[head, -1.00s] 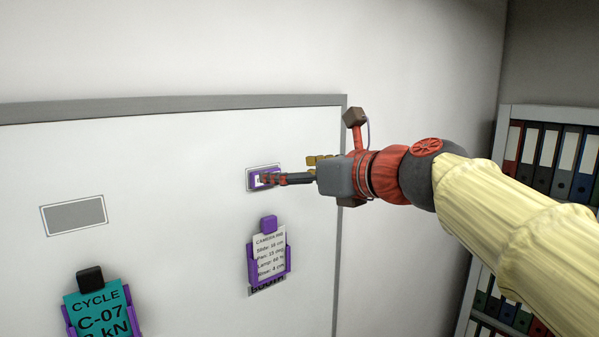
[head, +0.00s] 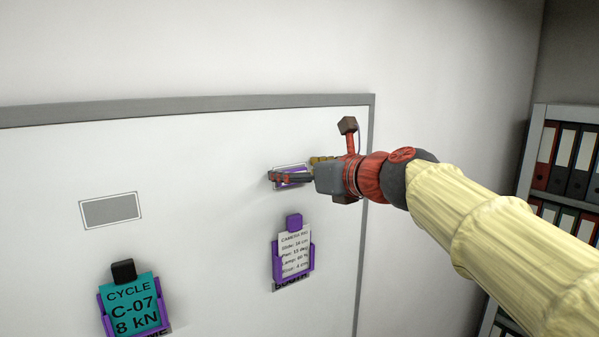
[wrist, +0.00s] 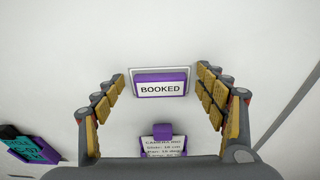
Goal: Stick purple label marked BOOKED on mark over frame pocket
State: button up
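The purple label marked BOOKED (wrist: 161,89) sits within a pale bordered rectangle on the whiteboard, above the right purple pocket (head: 277,266). It partly shows behind my fingers in the head view (head: 292,181). My gripper (wrist: 160,100) is open, its fingers apart on either side of the label with clear gaps. A grey mark with a white border (head: 110,211) is bare, above the left purple pocket (head: 104,311). The left pocket's lettering is cut off but seems to end in ME. The right pocket's lettering is hard to read.
The left pocket holds a teal CYCLE C-07 card (head: 133,306); the right holds a white printed card (head: 295,252). The whiteboard's grey frame edge (head: 190,106) runs above. A shelf of binders (head: 565,160) stands at far right. The board between the two marks is clear.

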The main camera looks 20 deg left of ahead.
jog(key=c, duration=1)
dwell(0.5)
